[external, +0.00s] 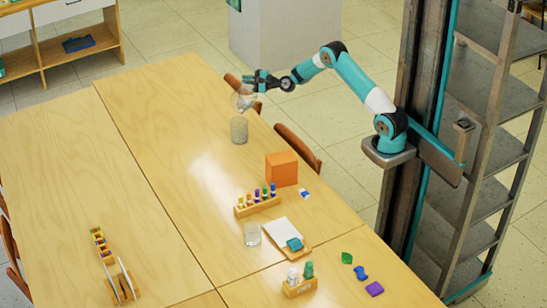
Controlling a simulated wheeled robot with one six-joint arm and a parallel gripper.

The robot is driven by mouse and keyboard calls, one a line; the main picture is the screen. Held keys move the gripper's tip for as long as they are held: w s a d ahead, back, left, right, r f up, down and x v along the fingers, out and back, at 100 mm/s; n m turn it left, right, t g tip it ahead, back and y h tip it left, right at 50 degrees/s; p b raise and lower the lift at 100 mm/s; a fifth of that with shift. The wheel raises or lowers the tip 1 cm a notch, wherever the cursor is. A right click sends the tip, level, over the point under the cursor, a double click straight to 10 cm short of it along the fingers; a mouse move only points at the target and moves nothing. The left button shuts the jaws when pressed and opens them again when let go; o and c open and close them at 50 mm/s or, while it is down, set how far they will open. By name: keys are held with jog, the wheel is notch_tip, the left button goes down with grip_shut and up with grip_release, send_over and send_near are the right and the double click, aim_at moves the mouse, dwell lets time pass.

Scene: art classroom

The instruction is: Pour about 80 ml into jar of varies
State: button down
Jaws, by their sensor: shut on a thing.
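My gripper (255,86) is at the end of the outstretched arm, above the table's far right edge. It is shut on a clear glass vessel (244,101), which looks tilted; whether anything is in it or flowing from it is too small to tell. A greyish, see-through jar (239,130) stands upright on the table just below the held vessel. The two are close in the picture, and I cannot tell whether they touch. Another clear glass (252,234) stands nearer the front, beside a white pad.
An orange box (281,169), a wooden rack of coloured vials (258,200) and a small bottle holder (299,284) stand on the table (150,150). Coloured pieces lie at the front right. Chairs (298,148) stand at the edge. The table's middle is clear.

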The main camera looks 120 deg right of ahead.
jog(key=shift+w+a+r+n, duration=0.45)
jog(key=shift+w+a+n, duration=0.05)
dwell(0.8)
jog(key=s+d+f+m, duration=0.1)
jog(key=s+d+f+m+p, duration=0.1)
jog(key=m, duration=0.1)
jog(key=shift+s+d+f, duration=0.1)
jog(key=shift+s+d, duration=0.2)
jog(key=shift+d, duration=0.05)
jog(key=shift+s+d+f+m+p, duration=0.1)
jog(key=shift+d+f+m+p, duration=0.15)
jog(key=shift+m, duration=0.35)
jog(key=shift+a+f, duration=0.1)
jog(key=shift+a, duration=0.05)
jog(key=shift+s+d+f+m, duration=0.15)
jog(key=shift+d+f+m, duration=0.05)
jog(key=shift+f+m, duration=0.3)
jog(key=shift+s+d+f+m, duration=0.15)
jog(key=shift+d+f+m, duration=0.05)
jog(key=shift+f+m, duration=0.25)
jog(key=shift+f, duration=0.1)
